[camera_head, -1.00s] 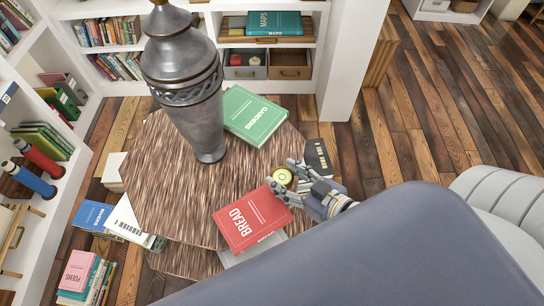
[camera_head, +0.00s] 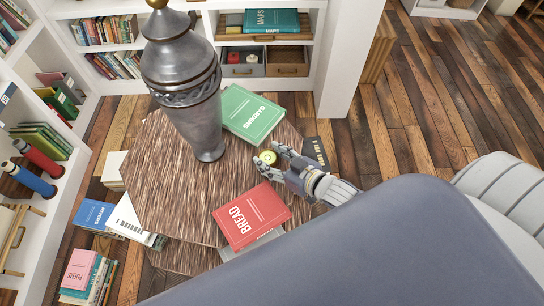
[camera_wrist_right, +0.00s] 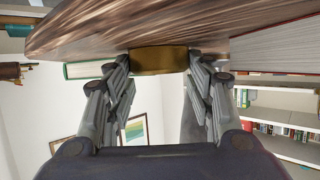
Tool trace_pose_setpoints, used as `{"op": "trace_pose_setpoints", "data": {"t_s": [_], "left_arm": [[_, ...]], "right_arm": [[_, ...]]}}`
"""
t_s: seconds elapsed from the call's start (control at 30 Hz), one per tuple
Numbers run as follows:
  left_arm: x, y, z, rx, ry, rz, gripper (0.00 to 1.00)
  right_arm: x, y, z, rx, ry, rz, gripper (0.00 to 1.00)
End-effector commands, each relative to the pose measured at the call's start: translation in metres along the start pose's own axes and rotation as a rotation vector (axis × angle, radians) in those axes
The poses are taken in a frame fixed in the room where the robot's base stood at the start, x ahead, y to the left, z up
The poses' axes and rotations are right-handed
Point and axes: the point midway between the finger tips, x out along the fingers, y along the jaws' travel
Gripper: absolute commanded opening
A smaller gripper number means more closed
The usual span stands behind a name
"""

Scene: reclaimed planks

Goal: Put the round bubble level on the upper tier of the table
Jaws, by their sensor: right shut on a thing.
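The round bubble level (camera_head: 266,158) has a yellow-green face with a pale centre and shows at the right side of the table's upper tier (camera_head: 165,190). My right gripper (camera_head: 273,157) is shut on it from the right. In the right wrist view, which looks upside down, the level's brass-coloured side (camera_wrist_right: 158,60) sits between the two fingers (camera_wrist_right: 160,78), right against or very near the wood top (camera_wrist_right: 190,25). I cannot tell whether it touches the wood. My left gripper is not in view.
On the upper tier stand a tall grey metal urn (camera_head: 190,90), a green book (camera_head: 250,113) and a red BREAD book (camera_head: 250,215) close to my right gripper. More books lie on the lower tier. Bare wood lies between the urn and the level.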

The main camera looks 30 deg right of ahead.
Motion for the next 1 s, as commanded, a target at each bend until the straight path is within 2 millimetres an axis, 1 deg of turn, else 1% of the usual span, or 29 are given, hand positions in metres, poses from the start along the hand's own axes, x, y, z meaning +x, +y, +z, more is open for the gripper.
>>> {"op": "trace_pose_setpoints", "data": {"t_s": [0.23, 0.27, 0.3, 0.63, 0.73, 0.87, 1.0], "left_arm": [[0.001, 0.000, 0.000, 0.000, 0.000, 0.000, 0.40], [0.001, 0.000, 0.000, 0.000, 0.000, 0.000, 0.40], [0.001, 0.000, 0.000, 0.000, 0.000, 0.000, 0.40], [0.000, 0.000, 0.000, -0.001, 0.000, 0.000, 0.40], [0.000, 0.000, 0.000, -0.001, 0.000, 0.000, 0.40], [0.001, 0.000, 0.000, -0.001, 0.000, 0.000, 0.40], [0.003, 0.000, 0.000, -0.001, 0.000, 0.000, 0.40]], "right_arm": [[0.001, 0.000, 0.001, 0.000, 0.001, 0.000, 0.23], [0.001, 0.000, 0.001, 0.000, 0.000, 0.000, 0.54], [0.001, 0.000, 0.001, 0.000, 0.000, 0.000, 0.58], [0.000, 0.000, 0.000, 0.000, 0.001, 0.000, 0.58], [-0.005, 0.000, 0.000, 0.001, 0.000, 0.000, 0.58], [-0.021, 0.000, 0.001, 0.001, -0.002, 0.000, 0.58], [-0.046, 0.000, 0.002, 0.001, -0.003, 0.000, 0.58]]}}
